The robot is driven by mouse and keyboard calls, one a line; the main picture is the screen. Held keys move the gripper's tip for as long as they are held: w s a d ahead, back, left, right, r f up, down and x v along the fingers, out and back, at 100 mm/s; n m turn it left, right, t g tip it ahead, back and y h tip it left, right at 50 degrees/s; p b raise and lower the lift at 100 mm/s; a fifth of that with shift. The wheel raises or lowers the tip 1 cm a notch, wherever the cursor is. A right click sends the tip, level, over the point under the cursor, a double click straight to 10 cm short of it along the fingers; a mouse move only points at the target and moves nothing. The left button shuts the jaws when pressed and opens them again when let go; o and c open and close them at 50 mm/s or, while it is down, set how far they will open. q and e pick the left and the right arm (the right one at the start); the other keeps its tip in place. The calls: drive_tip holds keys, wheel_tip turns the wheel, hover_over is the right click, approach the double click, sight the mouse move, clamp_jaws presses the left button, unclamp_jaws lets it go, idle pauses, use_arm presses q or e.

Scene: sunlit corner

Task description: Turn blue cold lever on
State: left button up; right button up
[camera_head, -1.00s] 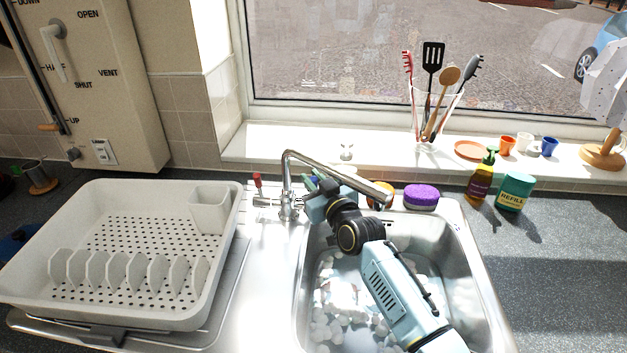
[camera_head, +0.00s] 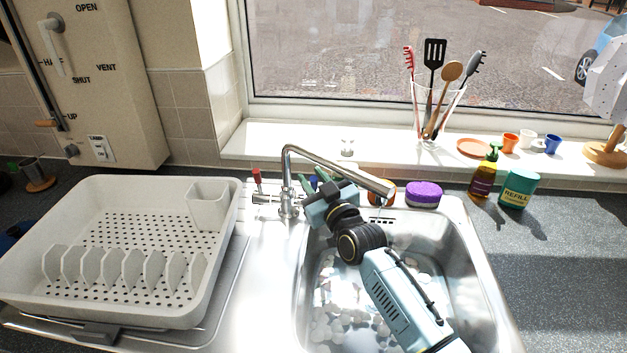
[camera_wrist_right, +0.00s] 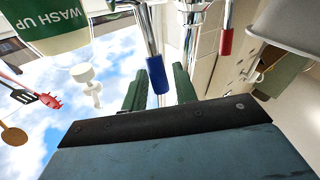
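The blue cold lever (camera_wrist_right: 158,75) hangs down in the right wrist view, between the two dark green fingers of my right gripper (camera_wrist_right: 161,92). Gaps show on both sides of it, so the gripper is open around it and not clamped. In the head view a small bit of the blue lever (camera_head: 313,182) shows between the green fingertips, just right of the tap's base. The chrome tap (camera_head: 335,172) arches over the sink, its spout above my right wrist. The red lever (camera_head: 257,176) stands upright at the left of the tap. My left gripper is out of view.
My right arm crosses the sink (camera_head: 470,270), which holds many pale round shapes. A white dish rack (camera_head: 225,245) stands left.

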drive_tip(key=shift+o, duration=0.6)
drive_tip(key=shift+s+d, duration=0.1)
drive_tip(key=shift+s, duration=0.1)
drive_tip(key=p+v, duration=0.1)
drive_tip(key=v, duration=1.2)
drive_tip(key=shift+c, duration=0.5)
